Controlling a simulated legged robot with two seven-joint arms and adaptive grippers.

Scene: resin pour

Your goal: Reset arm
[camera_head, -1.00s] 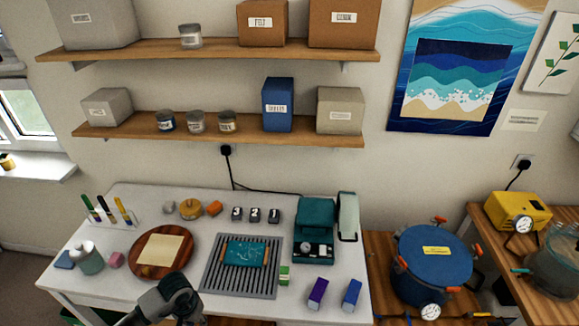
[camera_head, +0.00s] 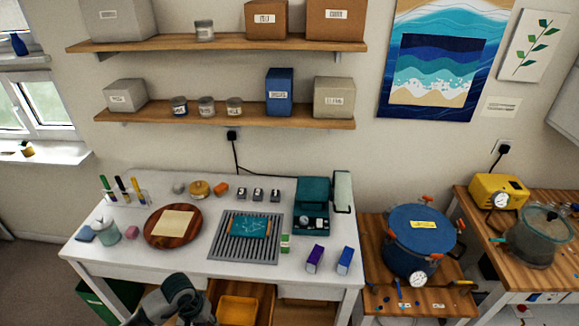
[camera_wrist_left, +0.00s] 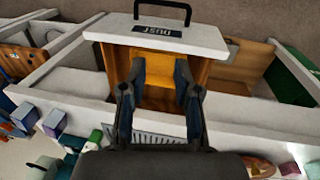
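My left gripper (camera_wrist_left: 157,85) shows in the left wrist view with its two dark fingers apart. No object is visible between them. Beyond the fingertips is an open wooden drawer (camera_wrist_left: 200,72) with a white front marked DUST, a black handle and a yellow tray (camera_wrist_left: 160,98) inside. I cannot tell whether the fingers touch the drawer. In the head view a dark, rounded part of my arm is at the bottom, in front of the white table (camera_head: 200,192). The yellow tray (camera_head: 238,309) shows right of it. My right gripper is in neither view.
A round wooden board (camera_head: 157,241), a grille (camera_head: 215,250) with a teal piece on it and small boxes occupy the table. A blue pot (camera_head: 415,243) stands on a wooden surface to the right. A green bin (camera_head: 93,301) is below the table at left.

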